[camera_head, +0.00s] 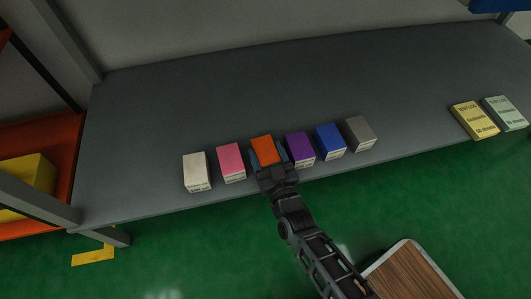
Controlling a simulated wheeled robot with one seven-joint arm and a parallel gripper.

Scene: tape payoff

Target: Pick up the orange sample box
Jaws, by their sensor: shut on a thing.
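The orange sample box (265,149) sits in a row of boxes near the front edge of the grey shelf (230,95). My gripper (267,162) reaches in from the front and is shut on the orange box, with a finger on each side of it. The gripper hides the box's front face. I cannot tell whether the box touches the shelf or is slightly above it.
A pink box (231,161) and a white box (197,172) stand to the left. A purple box (300,148) is close on the right, then a blue box (329,141) and a grey box (361,133). Yellow (474,120) and pale green (506,113) packs lie far right. The shelf behind is clear.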

